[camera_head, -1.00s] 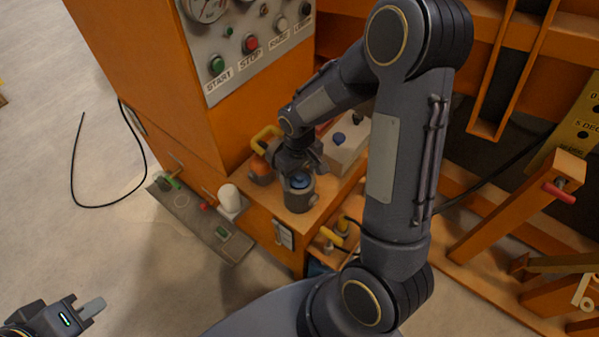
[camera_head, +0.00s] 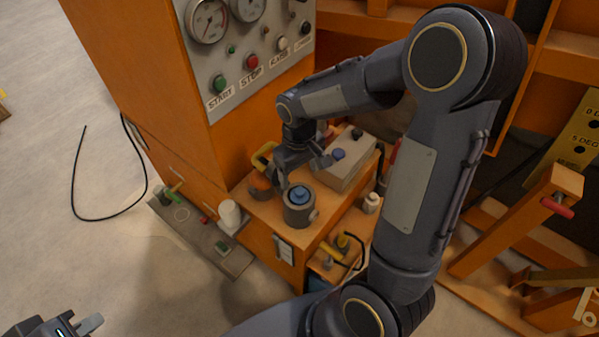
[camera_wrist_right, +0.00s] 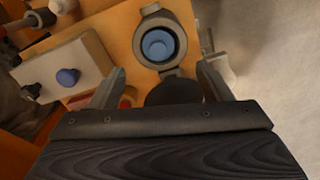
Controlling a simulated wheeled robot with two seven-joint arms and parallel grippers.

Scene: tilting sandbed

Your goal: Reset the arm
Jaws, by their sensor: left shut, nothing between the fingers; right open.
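My right arm reaches in from the lower right over the orange cabinet. Its gripper (camera_head: 302,170) is above the cabinet top, just behind a dark grey cup-like holder (camera_head: 299,213) with a blue knob (camera_head: 299,195) in it. In the right wrist view the two fingers of this gripper (camera_wrist_right: 161,86) are spread with nothing between the tips, and the holder (camera_wrist_right: 181,26) with its blue centre lies beyond them. My left gripper (camera_head: 84,324) is shut and empty at the lower left corner, over the floor, and only partly in frame.
A control panel with a START button (camera_head: 220,83) and gauges stands behind. A grey box with a blue button (camera_head: 343,160) sits right of the gripper. A low tray (camera_head: 222,259) with small items lies at left. An orange frame (camera_head: 512,227) stands at right. Floor at left is mostly clear.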

